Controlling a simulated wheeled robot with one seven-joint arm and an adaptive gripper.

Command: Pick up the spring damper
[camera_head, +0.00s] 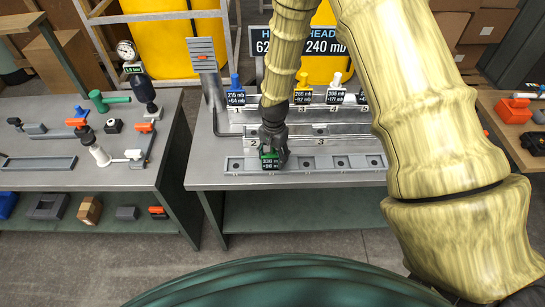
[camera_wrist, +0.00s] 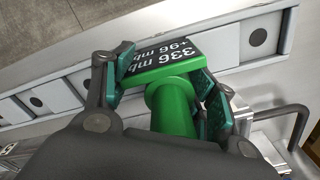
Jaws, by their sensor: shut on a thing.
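A green part (camera_head: 269,155) with a black label reading 336 mb, +96 mb is between the fingers of my gripper (camera_head: 273,150). In the wrist view the green part (camera_wrist: 174,108) shows a round green stem, and the fingers of my gripper (camera_wrist: 165,85) press on both its sides. It is over the front grey strip of square seats (camera_head: 338,163); whether its base touches the strip is hidden. Labelled parts in other colours stand behind: blue (camera_head: 235,88), yellow (camera_head: 302,88) and white (camera_head: 336,88). I cannot tell by looks which is the spring damper.
The front strip has empty seats to the right. A raised numbered rail (camera_head: 335,130) runs behind it. A tall grey post (camera_head: 207,75) stands at the bench's left. The left bench (camera_head: 135,178) holds a gauge and several fittings. A sign (camera_head: 330,42) stands behind.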

